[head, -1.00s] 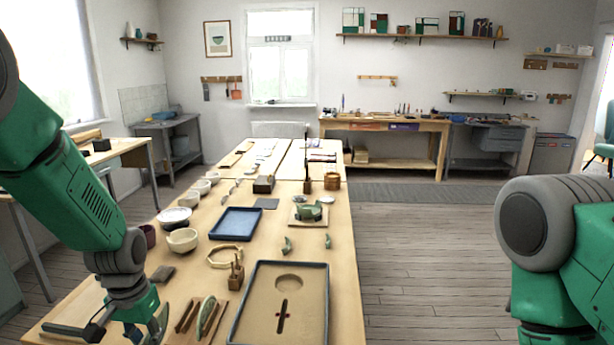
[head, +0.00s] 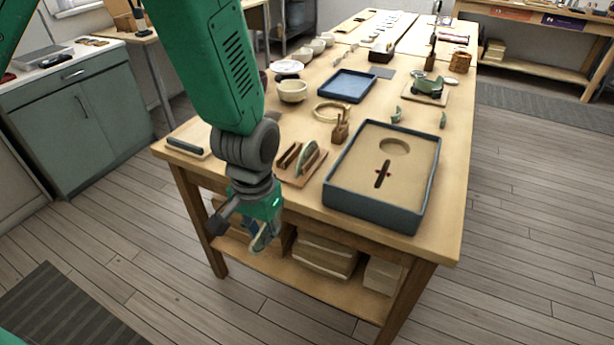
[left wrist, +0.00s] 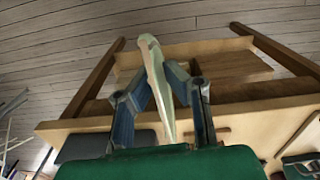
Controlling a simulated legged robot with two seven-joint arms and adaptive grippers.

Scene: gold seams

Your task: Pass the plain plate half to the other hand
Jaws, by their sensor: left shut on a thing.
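My left gripper (head: 264,232) hangs off the front edge of the worktable in the head view, shut on a thin pale green piece. In the left wrist view, the gripper (left wrist: 158,75) has both fingers against this plate half (left wrist: 155,88), which shows nearly edge-on. Its faces are mostly hidden, and I see no gold on it. In the head view the plate half (head: 260,243) is small and partly covered by the fingers. Another pale green piece (head: 308,156) stands upright in a wooden rack (head: 291,178) on the table. My right gripper is not in view.
The worktable (head: 452,200) carries a deep blue-rimmed sand tray (head: 376,208), a blue tray (head: 346,86), a wooden ring (head: 331,112) and bowls (head: 292,91). Stacked boards (head: 328,256) lie on its lower shelf.

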